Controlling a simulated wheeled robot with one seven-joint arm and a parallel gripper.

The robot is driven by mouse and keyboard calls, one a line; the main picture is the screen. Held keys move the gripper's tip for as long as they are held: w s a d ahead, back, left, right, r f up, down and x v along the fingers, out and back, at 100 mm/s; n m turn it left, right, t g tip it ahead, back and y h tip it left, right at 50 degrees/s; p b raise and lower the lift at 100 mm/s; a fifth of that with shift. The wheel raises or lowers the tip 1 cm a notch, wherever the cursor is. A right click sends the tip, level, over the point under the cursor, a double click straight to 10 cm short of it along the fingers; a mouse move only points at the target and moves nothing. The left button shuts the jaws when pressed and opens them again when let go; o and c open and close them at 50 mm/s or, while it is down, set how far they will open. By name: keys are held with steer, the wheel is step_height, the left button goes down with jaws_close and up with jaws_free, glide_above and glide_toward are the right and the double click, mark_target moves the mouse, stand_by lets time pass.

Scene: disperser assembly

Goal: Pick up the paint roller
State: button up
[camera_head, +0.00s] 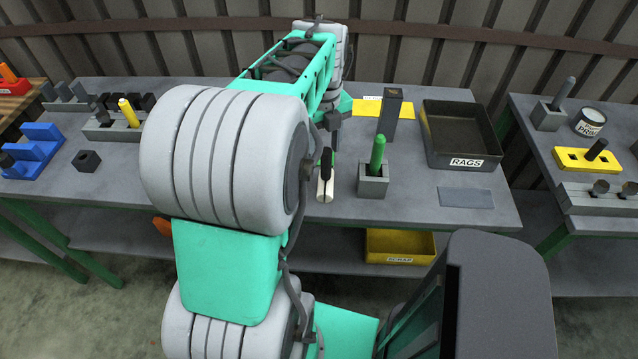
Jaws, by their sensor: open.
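A white cylinder with a black part above it, which looks like the paint roller (325,188), lies near the table's front edge, just right of my large grey arm joint. My arm hides part of it. My gripper (334,122) shows only as a small dark part behind the arm, above and beyond the roller in the picture. Its fingertips are mostly hidden. It is open, and I see nothing held in it. I cannot tell the exact gap between gripper and roller.
Right of the roller, a green peg stands in a grey block (373,184). Behind are a tall dark block (392,110) and a yellow plate (367,107). A black RAGS tray (463,150) stands right. A yellow SCRAP bin (400,247) sits on the lower shelf. My arm covers the table's middle.

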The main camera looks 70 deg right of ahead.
mark_target(326, 169)
steer(key=shift+s+f, duration=0.2)
steer(key=shift+f, duration=0.55)
steer(key=f, duration=0.2)
steer(key=f+p, duration=0.1)
steer(key=f, duration=0.4)
steer(key=shift+s+d, duration=0.1)
steer(key=shift+d, duration=0.15)
steer(key=shift+c, duration=0.4)
jaws_close()
